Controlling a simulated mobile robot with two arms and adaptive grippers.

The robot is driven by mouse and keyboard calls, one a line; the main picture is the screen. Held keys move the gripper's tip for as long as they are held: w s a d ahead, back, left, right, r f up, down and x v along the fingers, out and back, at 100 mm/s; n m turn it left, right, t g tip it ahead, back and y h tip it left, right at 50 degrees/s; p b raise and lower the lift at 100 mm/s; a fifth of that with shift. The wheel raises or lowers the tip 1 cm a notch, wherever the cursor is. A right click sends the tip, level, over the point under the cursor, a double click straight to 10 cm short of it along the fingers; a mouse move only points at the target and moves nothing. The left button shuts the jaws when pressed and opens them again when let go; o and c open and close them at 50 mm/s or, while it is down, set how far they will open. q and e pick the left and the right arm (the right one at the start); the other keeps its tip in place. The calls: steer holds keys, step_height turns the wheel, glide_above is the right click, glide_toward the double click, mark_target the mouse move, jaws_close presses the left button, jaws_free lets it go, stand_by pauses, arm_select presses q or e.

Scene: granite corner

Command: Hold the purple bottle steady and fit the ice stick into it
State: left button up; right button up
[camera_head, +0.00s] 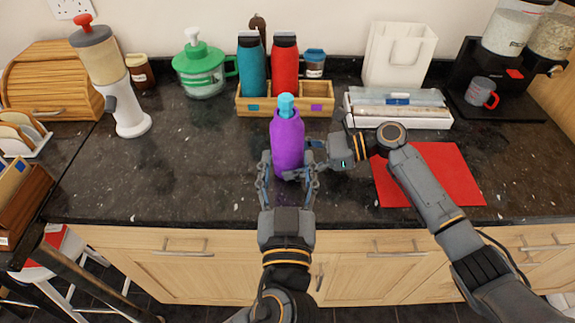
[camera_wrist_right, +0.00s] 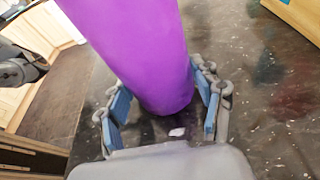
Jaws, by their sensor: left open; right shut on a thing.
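The purple bottle (camera_head: 288,145) stands upright on the dark counter near its front edge. A light blue piece (camera_head: 286,103), which looks like the ice stick, sticks up from its mouth; how deep it sits is hidden. My right gripper (camera_head: 312,158) comes from the right and is shut on the bottle low on its body. In the right wrist view the purple bottle (camera_wrist_right: 145,50) stands between the blue pads of my right gripper (camera_wrist_right: 163,103). My left gripper (camera_head: 289,172) is open, with its fingers on either side of the bottle's lower part.
A wooden caddy (camera_head: 285,105) with a teal bottle (camera_head: 251,65) and a red bottle (camera_head: 285,62) stands behind. A red mat (camera_head: 440,175) lies to the right, partly under my right arm. A white blender (camera_head: 130,115) stands at the left. The counter left of the bottle is clear.

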steer(key=shift+r, duration=0.1)
stand_by(0.3)
steer(key=o, duration=0.9)
steer(key=shift+o, duration=0.2)
